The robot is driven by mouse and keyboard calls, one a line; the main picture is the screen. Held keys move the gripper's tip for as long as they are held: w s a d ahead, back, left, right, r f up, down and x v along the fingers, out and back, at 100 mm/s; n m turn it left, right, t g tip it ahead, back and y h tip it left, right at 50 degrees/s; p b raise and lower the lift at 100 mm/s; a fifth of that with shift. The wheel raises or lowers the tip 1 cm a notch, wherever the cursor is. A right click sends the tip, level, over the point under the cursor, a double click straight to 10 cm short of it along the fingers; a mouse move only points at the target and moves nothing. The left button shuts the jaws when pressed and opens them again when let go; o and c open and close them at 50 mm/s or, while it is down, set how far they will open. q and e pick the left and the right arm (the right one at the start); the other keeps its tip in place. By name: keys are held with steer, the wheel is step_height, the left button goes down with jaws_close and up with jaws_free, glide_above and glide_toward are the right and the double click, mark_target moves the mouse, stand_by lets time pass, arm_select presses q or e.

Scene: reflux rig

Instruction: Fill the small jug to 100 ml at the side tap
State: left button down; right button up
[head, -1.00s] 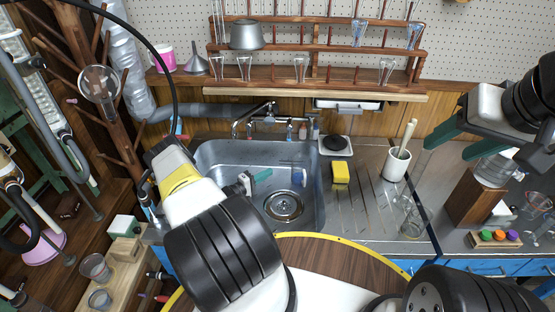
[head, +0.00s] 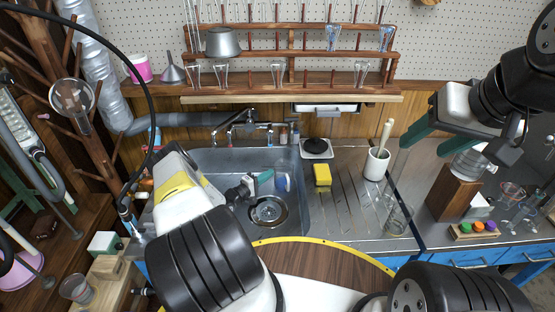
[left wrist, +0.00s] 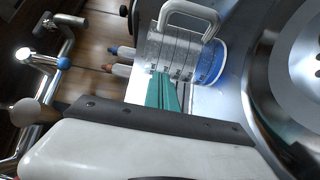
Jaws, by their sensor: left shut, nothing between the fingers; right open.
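A small clear jug (left wrist: 178,50) with a white handle, measuring marks and a blue end is in the sink, seen in the left wrist view; in the head view it is a small bluish shape (head: 284,183). I cannot tell any water level in it. My left gripper (head: 264,177) is shut and empty in the sink, just left of the jug. In the left wrist view its green fingers (left wrist: 163,90) point at the jug's side; contact is unclear. The tap (head: 247,127) stands at the sink's back edge. My right gripper (head: 425,128) is open at the right.
The steel sink (head: 303,215) has a round drain (head: 268,212). A yellow sponge (head: 322,175), a white pot (head: 376,164) and a glass beaker (head: 398,220) stand on the drainer. A wooden block (head: 452,194) is below my right gripper. A glassware rack (head: 290,50) hangs behind.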

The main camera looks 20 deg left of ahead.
arm_select(q)
steer(key=shift+w+d, duration=0.2)
steer(key=shift+d, duration=0.55)
